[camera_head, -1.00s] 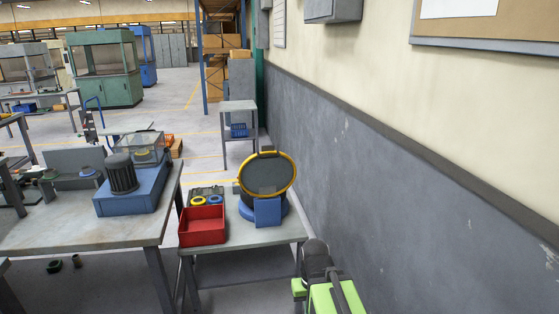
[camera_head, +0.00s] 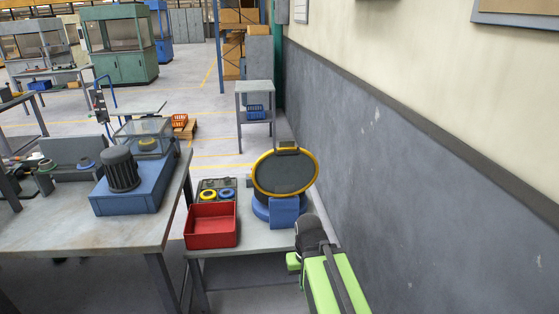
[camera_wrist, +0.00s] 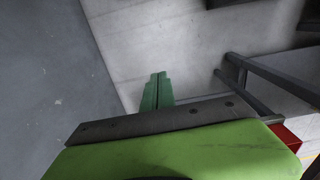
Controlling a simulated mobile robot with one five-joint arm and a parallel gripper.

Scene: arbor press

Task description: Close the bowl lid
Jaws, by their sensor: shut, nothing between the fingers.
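The bowl lid (camera_head: 284,174) is a dark disc with a yellow rim. It stands raised and tilted at the back of the round blue bowl unit (camera_head: 262,211), with a small tab at its top edge. A blue box-shaped part stands at the unit's front right and hides some of it. My gripper (camera_wrist: 158,78) shows in the wrist view as two green fingers shut together with nothing between them. They point over bare floor beside the grey wall, and the lid is not in that view. In the head view my green arm is in front of the unit, to its right and apart from the lid.
A red bin (camera_head: 211,226) stands left of the bowl unit on the small table (camera_head: 257,240). Behind it a dark tray (camera_head: 217,184) holds yellow and blue rings. The grey wall (camera_head: 410,190) runs close on the right. A larger workbench (camera_head: 90,232) stands to the left.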

